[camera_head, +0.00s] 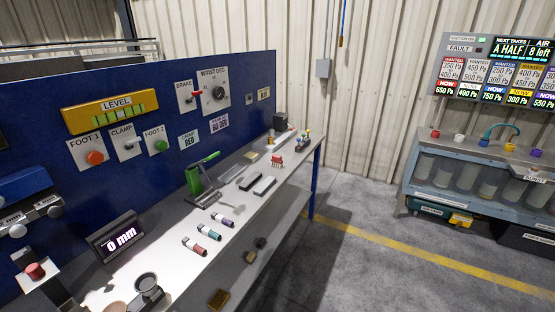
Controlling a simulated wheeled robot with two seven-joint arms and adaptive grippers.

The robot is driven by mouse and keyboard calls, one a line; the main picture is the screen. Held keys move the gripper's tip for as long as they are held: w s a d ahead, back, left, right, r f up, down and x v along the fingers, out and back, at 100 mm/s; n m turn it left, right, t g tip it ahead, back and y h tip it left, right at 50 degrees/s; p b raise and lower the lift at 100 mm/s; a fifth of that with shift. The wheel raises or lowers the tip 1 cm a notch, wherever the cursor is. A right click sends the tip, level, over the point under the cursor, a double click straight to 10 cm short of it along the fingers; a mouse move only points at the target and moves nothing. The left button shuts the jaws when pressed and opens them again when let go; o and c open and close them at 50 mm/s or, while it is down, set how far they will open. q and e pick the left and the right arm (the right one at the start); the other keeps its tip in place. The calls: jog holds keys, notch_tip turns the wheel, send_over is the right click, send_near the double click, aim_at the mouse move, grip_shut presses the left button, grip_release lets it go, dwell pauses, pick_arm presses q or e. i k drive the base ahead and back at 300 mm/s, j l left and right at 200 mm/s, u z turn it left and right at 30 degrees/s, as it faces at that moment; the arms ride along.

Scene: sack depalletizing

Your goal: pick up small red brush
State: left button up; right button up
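A small red object with pale, bristle-like lower edges (277,161) stands on the far half of the long white bench top (225,245); it looks like the small red brush, though it is too small to be certain. It sits beyond two dark-and-white bars, close to the bench's right edge. Neither of my grippers shows in the head view, so their position relative to the brush cannot be seen.
Dark bars (264,186), a green lever clamp (203,176), several coloured-tip cylinders (209,232) and a 0 mm display (117,237) occupy the bench. A blue control panel (60,180) rises behind it. Open floor (345,240) lies right, before a blue-grey cabinet (480,165).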

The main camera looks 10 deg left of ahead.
aim_at(276, 161)
jog(key=i+l+u, duration=0.15)
jog(key=i+l, duration=0.3)
jog(key=i+l+u, duration=0.15)
jog(key=i+l, duration=0.3)
jog(key=i+l+u, duration=0.15)
jog(key=i+l, duration=0.2)
jog(key=l, duration=0.25)
jog(key=i+l, duration=0.5)
jog(key=i+l+u, duration=0.15)
jog(key=i+l, duration=0.3)
jog(key=l, duration=0.1)
